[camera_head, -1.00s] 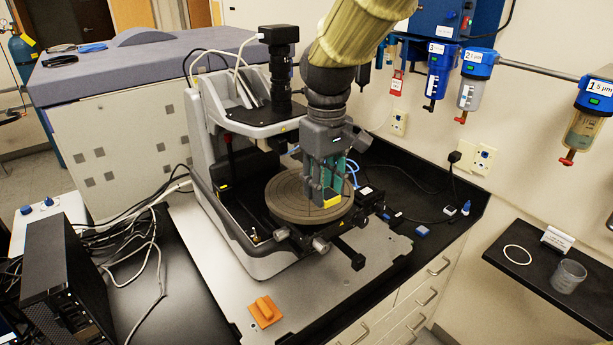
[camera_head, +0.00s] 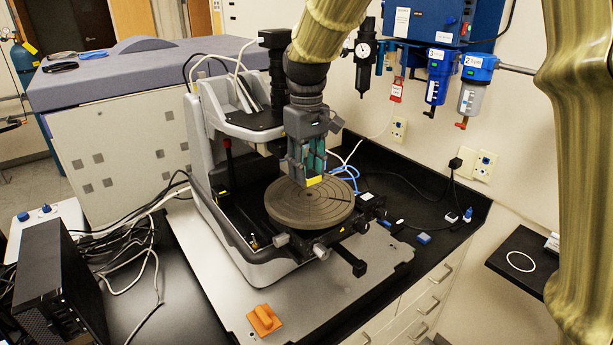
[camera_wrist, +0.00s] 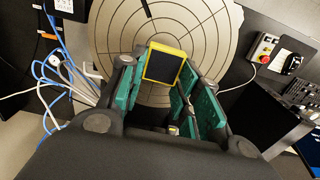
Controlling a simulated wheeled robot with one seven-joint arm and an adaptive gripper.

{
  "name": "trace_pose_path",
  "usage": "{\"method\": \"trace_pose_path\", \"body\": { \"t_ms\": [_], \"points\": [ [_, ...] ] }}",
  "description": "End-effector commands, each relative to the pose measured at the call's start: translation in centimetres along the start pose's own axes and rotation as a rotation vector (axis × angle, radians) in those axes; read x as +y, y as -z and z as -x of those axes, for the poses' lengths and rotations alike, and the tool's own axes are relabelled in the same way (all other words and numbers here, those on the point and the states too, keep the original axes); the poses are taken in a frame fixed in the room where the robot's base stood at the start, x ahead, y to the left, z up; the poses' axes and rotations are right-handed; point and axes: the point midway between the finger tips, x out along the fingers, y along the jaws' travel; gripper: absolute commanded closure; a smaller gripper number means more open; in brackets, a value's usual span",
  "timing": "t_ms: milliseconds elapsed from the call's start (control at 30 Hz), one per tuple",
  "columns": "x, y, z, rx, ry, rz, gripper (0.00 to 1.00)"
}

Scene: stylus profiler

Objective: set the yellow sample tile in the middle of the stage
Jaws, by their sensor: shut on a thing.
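The yellow sample tile (camera_head: 315,181) is between the fingertips of my gripper (camera_head: 309,171), over the far-middle part of the stage in the head view. The stage (camera_head: 308,212) is a round grey-brown disc with ring and spoke lines. In the wrist view the tile (camera_wrist: 163,66) shows a dark face with a yellow rim, in front of the stage (camera_wrist: 113,35). My gripper (camera_wrist: 158,88) has green finger pads and is shut on the tile. The tile looks held above the disc; I cannot tell the size of the gap.
The microscope-like head (camera_head: 277,75) of the profiler stands close behind and left of my gripper. Stage knobs (camera_head: 322,250) stick out at the front. An orange object (camera_head: 264,320) lies on the base plate. Blue and white cables (camera_head: 345,172) run behind the stage.

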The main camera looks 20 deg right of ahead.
Motion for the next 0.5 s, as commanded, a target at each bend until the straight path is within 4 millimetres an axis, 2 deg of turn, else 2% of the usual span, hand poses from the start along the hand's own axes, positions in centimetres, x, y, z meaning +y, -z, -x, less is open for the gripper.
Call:
{"method": "trace_pose_path", "body": {
  "t_ms": [300, 500],
  "points": [
    [0.0, 0.0, -2.7, -0.003, 0.0, 0.0, 1.0],
    [0.0, 0.0, -3.5, 0.0, 0.0, -0.001, 1.0]
  ]
}}
